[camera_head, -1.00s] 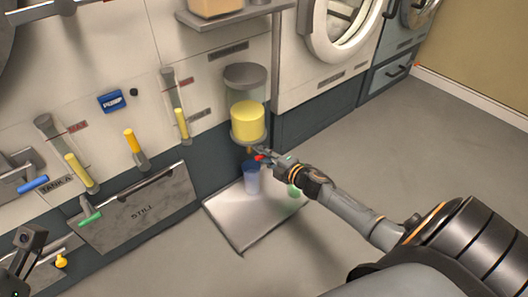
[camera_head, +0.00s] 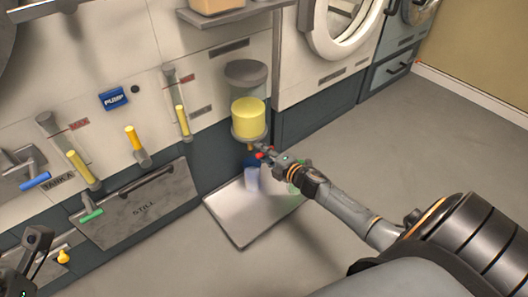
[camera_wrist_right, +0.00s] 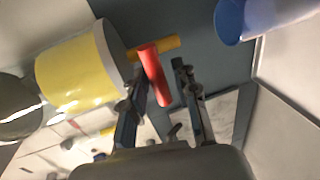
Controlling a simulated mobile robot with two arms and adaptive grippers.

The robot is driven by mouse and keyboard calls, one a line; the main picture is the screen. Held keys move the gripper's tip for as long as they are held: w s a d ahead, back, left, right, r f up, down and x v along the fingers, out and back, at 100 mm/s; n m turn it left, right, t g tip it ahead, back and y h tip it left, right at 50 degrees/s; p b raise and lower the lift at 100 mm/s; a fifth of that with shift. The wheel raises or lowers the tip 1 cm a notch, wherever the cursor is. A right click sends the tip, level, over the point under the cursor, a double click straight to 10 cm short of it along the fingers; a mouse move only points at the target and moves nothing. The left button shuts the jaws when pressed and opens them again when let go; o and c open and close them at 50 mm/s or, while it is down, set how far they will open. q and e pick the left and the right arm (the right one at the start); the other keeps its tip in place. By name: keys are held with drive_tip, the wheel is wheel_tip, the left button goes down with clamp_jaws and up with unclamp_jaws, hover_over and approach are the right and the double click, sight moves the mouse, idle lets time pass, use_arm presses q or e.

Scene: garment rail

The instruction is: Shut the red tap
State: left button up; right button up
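The red tap's handle (camera_head: 259,155) shows as a small red spot below the yellow-filled vessel (camera_head: 248,118) in the head view. In the right wrist view the red handle (camera_wrist_right: 155,75) sits on a yellow-orange spout (camera_wrist_right: 165,47) at the vessel. My right gripper (camera_head: 263,152) is at the tap.
A blue cup (camera_head: 252,178) stands on the pale tray (camera_head: 238,225) below the tap, and a green cup (camera_head: 296,188) is partly hidden by my right arm. The blue cup also shows in the wrist view (camera_wrist_right: 229,22). Open floor lies around the tray.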

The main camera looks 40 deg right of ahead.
drive_tip(key=shift+o, duration=0.5)
drive_tip(key=shift+d, duration=0.1)
drive_tip(key=v, duration=1.2)
